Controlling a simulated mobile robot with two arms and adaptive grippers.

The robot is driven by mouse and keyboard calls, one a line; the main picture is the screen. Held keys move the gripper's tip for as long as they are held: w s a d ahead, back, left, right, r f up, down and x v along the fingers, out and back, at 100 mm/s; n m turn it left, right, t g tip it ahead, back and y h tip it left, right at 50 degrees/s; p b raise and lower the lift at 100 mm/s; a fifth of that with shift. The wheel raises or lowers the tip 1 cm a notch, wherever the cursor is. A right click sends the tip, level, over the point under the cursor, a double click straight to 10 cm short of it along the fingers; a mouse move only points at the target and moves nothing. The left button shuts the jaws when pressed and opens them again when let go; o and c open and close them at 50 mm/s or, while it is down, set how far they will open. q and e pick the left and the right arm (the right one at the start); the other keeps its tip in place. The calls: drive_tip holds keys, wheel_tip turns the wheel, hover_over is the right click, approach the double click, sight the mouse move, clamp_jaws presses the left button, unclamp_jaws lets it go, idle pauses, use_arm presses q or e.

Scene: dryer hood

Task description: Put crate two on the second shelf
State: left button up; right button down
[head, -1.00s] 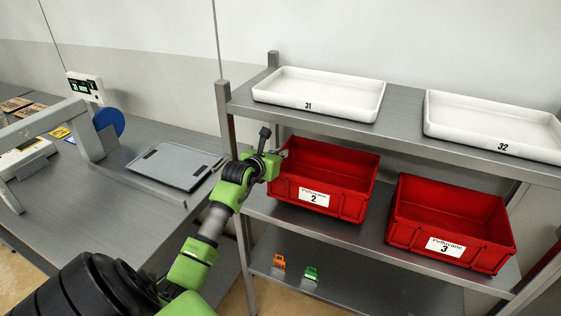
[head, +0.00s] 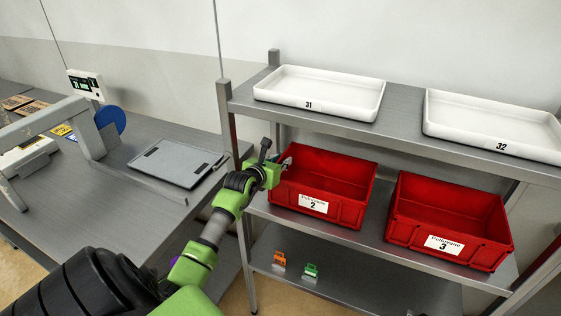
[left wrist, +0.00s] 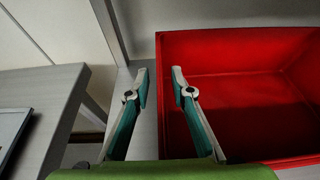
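Crate two (head: 330,186), a red open box labelled 2, sits on the middle shelf (head: 375,245) of the metal rack, at its left end. It looks level and empty. My left gripper (head: 286,162) is at the crate's upper left rim. In the left wrist view the left gripper (left wrist: 160,88) has its fingers spread apart. The crate's left wall (left wrist: 159,100) lies between them, one finger outside and one over the inside. My right gripper is out of view.
Red crate three (head: 450,220) stands to the right on the same shelf, a narrow gap away. White trays 31 (head: 318,92) and 32 (head: 495,125) are on the top shelf above. Small orange (head: 279,261) and green (head: 311,272) items lie below. A workbench (head: 90,205) adjoins at left.

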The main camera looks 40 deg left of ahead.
use_arm(q)
drive_tip(key=shift+r, duration=0.15)
drive_tip(key=shift+s, duration=0.15)
drive_tip(key=b+v, duration=0.1)
drive_tip(key=v, duration=1)
drive_tip(key=shift+s+r, duration=0.15)
drive_tip(key=shift+s, duration=0.15)
drive_tip(key=shift+d, duration=0.15)
